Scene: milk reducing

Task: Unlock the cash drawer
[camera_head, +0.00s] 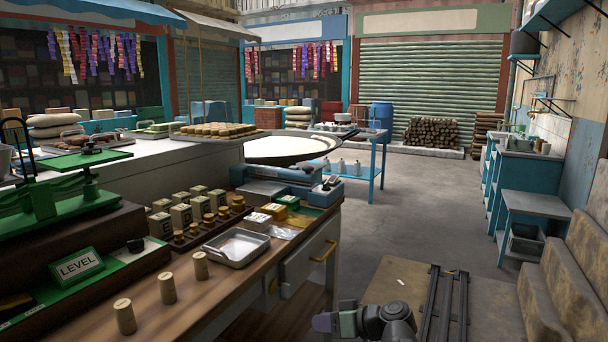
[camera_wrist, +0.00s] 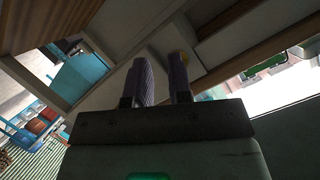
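My gripper (camera_head: 322,322) is low in front of the counter, to the right of and below this piece. In the wrist view, the two purple-grey fingers (camera_wrist: 162,75) stand apart with nothing clearly seen between them.
The counter top (camera_head: 215,283) holds a metal tray (camera_head: 236,247), several wooden cylinders, weights and a green scale (camera_head: 65,195). A blue trolley table (camera_head: 362,160) stands behind. Dark rails (camera_head: 444,300) lie on the floor at right. Open floor lies beyond.

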